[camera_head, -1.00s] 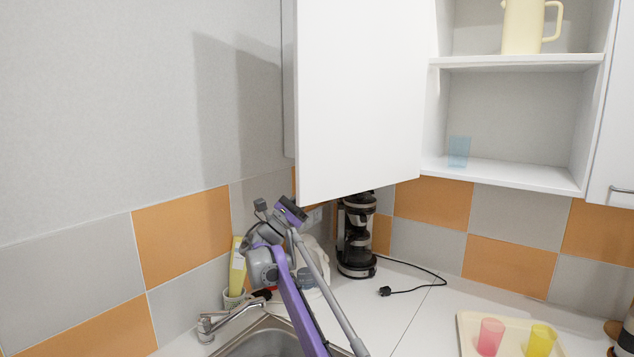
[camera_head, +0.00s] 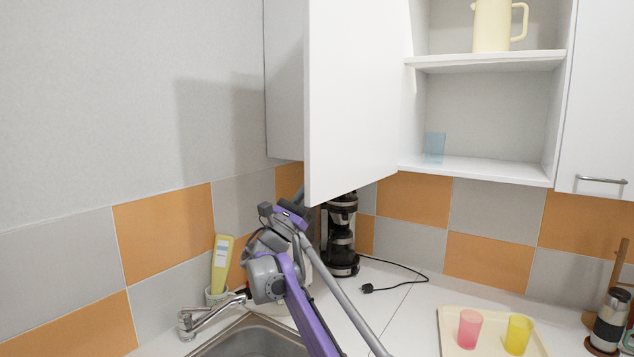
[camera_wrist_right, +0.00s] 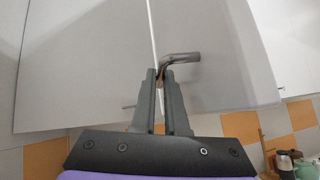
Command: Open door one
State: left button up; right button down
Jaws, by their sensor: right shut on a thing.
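A white wall-cabinet door (camera_head: 355,100) stands swung open in the head view, its free edge towards me. Its handle is hidden there. My right arm reaches up from the bottom centre to the door's lower free corner; its fingertips cannot be made out in the head view. In the right wrist view, my right gripper (camera_wrist_right: 161,78) is shut on a bent metal handle (camera_wrist_right: 182,57) on a white panel. My left gripper is not in view.
Open shelves (camera_head: 475,168) hold a cream jug (camera_head: 492,25) and a blue glass (camera_head: 434,147). Below are a coffee maker (camera_head: 342,235), a sink (camera_head: 245,335), a faucet (camera_head: 205,316) and a tray (camera_head: 448,325) with pink and yellow cups. Another closed door (camera_head: 600,100) is at right.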

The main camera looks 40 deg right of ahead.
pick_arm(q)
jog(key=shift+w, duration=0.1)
pick_arm(e)
jog(key=shift+w, duration=0.1)
jog(key=c, duration=1.2)
grip_release()
jog(key=shift+c, duration=0.2)
pick_arm(q)
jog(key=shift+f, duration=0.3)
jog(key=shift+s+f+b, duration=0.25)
jog(key=shift+b, duration=0.15)
pick_arm(e)
jog(key=a+f, duration=0.2)
jog(key=a, duration=1.2)
